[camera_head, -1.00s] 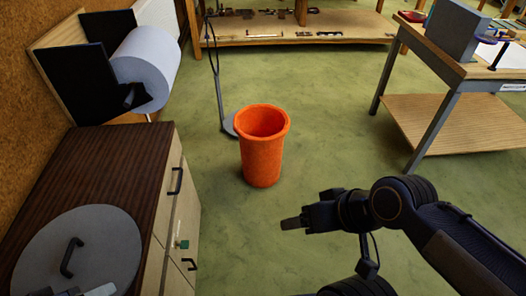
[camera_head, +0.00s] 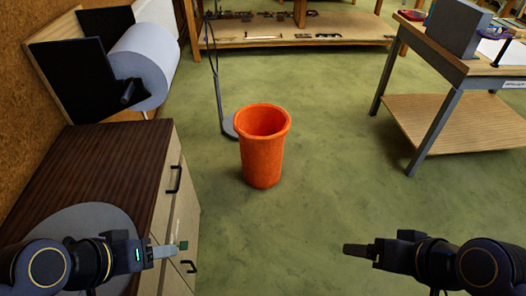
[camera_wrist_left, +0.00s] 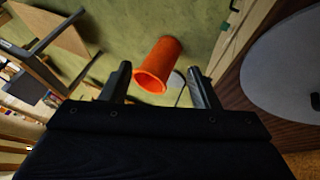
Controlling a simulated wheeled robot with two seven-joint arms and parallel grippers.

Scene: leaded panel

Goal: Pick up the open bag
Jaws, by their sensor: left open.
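No open bag can be made out in either view. My left gripper (camera_head: 165,251) is at the lower left of the head view, in front of the wooden cabinet's drawer side. In the left wrist view its two fingers (camera_wrist_left: 159,70) stand wide apart with nothing held between them. My right gripper (camera_head: 355,250) is at the lower right of the head view, over bare floor. It shows side-on, so its opening cannot be told, and no object shows at its tip.
An orange bin (camera_head: 262,160) stands on the green floor, also visible in the left wrist view (camera_wrist_left: 157,66). A dark-topped cabinet (camera_head: 100,165) with a round grey lid (camera_head: 85,225) is at left. A paper roll (camera_head: 147,65) is behind it. A workbench (camera_head: 450,65) stands right.

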